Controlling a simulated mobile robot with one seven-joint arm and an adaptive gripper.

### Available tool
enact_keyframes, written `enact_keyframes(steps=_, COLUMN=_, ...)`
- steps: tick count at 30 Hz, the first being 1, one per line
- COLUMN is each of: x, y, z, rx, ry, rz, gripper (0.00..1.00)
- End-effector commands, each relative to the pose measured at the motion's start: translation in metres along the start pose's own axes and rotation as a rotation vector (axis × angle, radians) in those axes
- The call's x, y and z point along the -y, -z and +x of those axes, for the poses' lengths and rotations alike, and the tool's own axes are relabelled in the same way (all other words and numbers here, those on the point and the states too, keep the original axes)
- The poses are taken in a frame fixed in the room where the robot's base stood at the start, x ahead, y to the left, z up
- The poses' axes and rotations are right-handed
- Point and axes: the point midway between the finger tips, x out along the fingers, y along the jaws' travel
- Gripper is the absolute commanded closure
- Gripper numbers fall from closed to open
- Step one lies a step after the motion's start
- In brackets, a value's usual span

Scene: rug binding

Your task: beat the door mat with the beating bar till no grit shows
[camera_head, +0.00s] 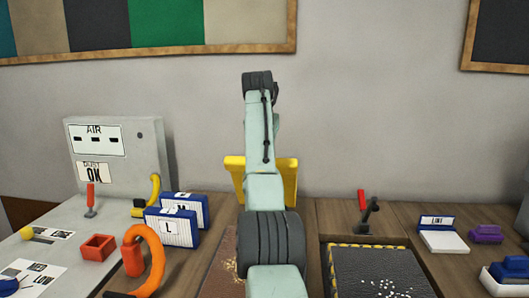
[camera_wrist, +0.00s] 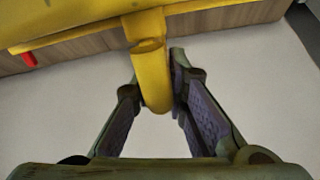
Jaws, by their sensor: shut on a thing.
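My gripper (camera_wrist: 157,78) is shut on the yellow handle of what looks like the beating bar (camera_wrist: 150,62), seen in the wrist view. The wide yellow part crosses the top of that view. In the head view, yellow parts of the bar (camera_head: 289,180) show on both sides of my arm, and my gripper is hidden behind it. A brown surface with pale tan grit (camera_head: 226,268), perhaps the door mat, lies partly hidden under my arm. I cannot tell whether the bar touches anything.
Right of my arm is a dark pad (camera_head: 375,265) with a yellow-black edge and white bits. Behind it stands a red-handled lever (camera_head: 364,208). An orange hook (camera_head: 148,260), blue-white boxes (camera_head: 172,230) and a grey machine (camera_head: 118,155) stand left. A LINT box (camera_head: 440,235) stands right.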

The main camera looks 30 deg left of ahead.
Motion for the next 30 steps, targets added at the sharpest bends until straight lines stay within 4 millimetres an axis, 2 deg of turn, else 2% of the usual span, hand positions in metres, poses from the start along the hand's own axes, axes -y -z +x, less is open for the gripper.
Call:
enact_keyframes(steps=4, x=0.001, y=0.000, z=0.000, rx=-0.002, ry=0.002, rz=0.000, gripper=1.00)
enact_keyframes(steps=5, x=0.001, y=0.000, z=0.000, rx=-0.001, ry=0.002, rz=0.000, gripper=0.86)
enact_keyframes(steps=14, x=0.002, y=0.000, z=0.000, rx=0.000, ry=0.003, rz=-0.001, gripper=0.66)
enact_keyframes(steps=25, x=0.001, y=-0.001, z=-0.001, rx=0.001, ry=0.001, rz=-0.001, gripper=0.65)
enact_keyframes(steps=30, x=0.001, y=0.001, z=-0.017, rx=-0.002, ry=0.002, rz=-0.001, gripper=0.65)
